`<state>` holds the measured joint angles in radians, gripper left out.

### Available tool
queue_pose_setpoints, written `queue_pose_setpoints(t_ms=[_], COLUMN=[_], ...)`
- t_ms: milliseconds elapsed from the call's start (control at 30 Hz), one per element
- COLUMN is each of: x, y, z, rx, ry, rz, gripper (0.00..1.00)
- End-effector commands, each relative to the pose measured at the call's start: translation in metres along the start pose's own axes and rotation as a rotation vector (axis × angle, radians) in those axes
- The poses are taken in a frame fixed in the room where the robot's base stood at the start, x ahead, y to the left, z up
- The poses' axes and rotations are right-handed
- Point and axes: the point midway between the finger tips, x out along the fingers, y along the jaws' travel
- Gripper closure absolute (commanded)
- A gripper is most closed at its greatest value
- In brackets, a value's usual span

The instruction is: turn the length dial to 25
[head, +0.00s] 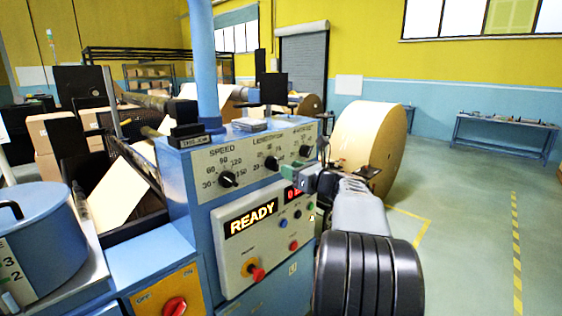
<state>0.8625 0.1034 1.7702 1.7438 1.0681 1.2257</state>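The length dial (272,163) is the middle black knob on the sloped pale panel of the blue machine. Its scale numbers and pointer setting are too small to read. My gripper (290,174) is in front of the panel, just below and right of the length dial. It looks apart from the knob, though the depth gap is hard to judge. The finger opening is not clear from this angle. My arm covers part of the red digit display (291,193).
The speed dial (229,180) is left of the length dial, and a third dial (305,151) is right of it. Below are a READY display (251,220), small buttons and a red knob (257,273). A large kraft roll (362,140) stands behind my arm.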

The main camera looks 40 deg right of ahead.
Motion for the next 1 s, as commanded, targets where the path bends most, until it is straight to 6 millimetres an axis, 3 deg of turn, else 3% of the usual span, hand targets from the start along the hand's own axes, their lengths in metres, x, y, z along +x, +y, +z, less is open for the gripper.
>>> queue_pose_setpoints(t_ms=[100, 333, 800, 1000], x=[0.021, 0.045, 0.054, 0.054], y=[0.000, 0.000, 0.000, 0.000], z=[0.002, 0.001, 0.000, 0.000], rx=[0.000, -0.002, -0.002, -0.002], ry=[0.001, 0.001, 0.000, 0.000], rz=[0.002, 0.001, -0.001, -0.001], gripper=[0.61, 0.61, 0.61, 0.79])
